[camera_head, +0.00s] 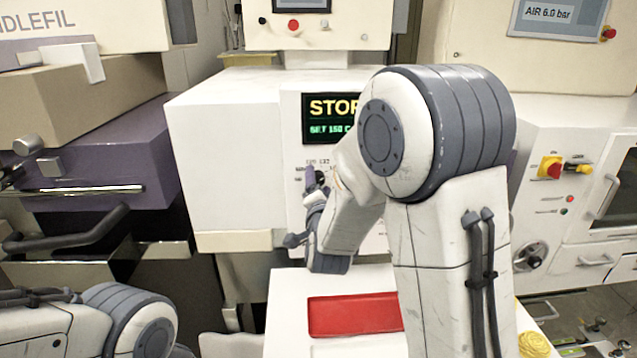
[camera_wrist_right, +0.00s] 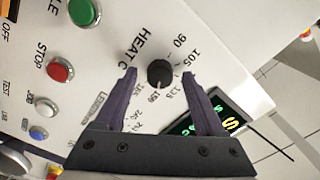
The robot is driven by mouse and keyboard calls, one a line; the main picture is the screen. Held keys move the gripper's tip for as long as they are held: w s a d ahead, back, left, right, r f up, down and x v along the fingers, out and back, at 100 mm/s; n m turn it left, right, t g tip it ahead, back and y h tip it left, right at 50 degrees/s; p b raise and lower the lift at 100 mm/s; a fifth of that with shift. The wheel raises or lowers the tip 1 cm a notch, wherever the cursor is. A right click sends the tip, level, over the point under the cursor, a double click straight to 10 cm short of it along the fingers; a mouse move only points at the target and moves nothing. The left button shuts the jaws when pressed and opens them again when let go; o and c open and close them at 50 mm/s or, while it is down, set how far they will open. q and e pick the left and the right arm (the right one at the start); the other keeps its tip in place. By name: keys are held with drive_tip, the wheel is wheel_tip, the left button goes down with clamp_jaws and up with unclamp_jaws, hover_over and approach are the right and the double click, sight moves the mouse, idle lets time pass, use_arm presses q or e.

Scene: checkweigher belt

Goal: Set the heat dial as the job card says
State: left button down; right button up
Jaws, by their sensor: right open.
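The heat dial (camera_wrist_right: 160,73) is a round black knob on the white panel, beside the lettering "HEAT C" and a ring of numbers that includes 90 and 105. My right gripper (camera_wrist_right: 160,77) is open, with its purple fingers on either side of the dial; I cannot tell whether they touch it. In the head view my right gripper (camera_head: 315,180) is at the panel below the display, partly hidden by my arm. The display (camera_head: 328,118) reads "STOP" and, it seems, "SET 150 C". The dial's pointer is not clear. I see no readable job card. My left gripper is out of view.
A green button (camera_wrist_right: 84,11), a red stop button (camera_wrist_right: 60,70) and smaller buttons sit beside the dial. A red plate (camera_head: 355,315) lies below the panel. A purple machine (camera_head: 110,150) stands at the left, and a cabinet with a red-yellow switch (camera_head: 550,167) at the right.

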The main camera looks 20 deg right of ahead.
clamp_jaws()
drive_tip(key=n+b, duration=0.2)
drive_tip(key=n, duration=0.1)
drive_tip(key=shift+f, duration=0.15)
drive_tip(key=n+b, duration=0.2)
drive_tip(key=n, duration=0.2)
drive_tip(key=n+b, duration=0.1)
drive_tip(key=n, duration=0.3)
drive_tip(key=shift+n, duration=2.3)
